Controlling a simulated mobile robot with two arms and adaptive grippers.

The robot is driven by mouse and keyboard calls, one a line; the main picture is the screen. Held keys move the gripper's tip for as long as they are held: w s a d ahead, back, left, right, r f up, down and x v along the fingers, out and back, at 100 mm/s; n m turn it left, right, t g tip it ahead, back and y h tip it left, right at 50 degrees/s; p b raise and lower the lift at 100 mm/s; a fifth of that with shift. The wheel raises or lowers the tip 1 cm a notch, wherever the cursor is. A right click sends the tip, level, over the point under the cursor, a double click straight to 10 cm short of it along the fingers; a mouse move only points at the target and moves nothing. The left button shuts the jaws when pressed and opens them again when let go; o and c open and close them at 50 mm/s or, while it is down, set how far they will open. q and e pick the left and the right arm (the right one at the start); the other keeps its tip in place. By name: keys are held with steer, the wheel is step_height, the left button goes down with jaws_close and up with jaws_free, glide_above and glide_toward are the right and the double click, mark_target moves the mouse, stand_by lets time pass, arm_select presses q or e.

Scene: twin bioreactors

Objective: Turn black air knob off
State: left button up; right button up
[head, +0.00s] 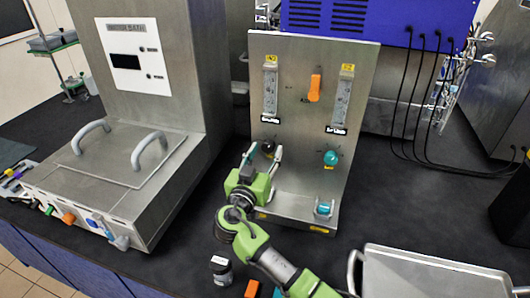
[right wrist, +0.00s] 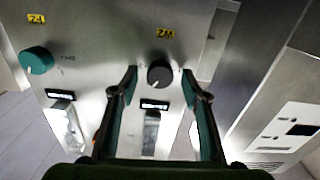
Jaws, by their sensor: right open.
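The black air knob (head: 267,147) is on the lower left of the upright metal panel (head: 300,115), below the left flow tube. In the right wrist view the round black knob (right wrist: 159,75) has a small white mark at its lower left. My right gripper (head: 264,155) is open in front of it. In the right wrist view the two fingers stand on either side of the knob, with visible gaps and no clear contact. How deep the fingertips reach is hard to tell. My left gripper is in neither view.
A teal knob (head: 330,158) sits on the same panel to the right, and an orange lever (head: 314,88) above. The water bath (head: 125,150) stands left. A metal tray (head: 430,275) is at front right. A small dark-bodied jar (head: 221,270) stands near my right arm.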

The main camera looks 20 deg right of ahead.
steer(key=shift+s+a, duration=0.1)
steer(key=c, duration=1.1)
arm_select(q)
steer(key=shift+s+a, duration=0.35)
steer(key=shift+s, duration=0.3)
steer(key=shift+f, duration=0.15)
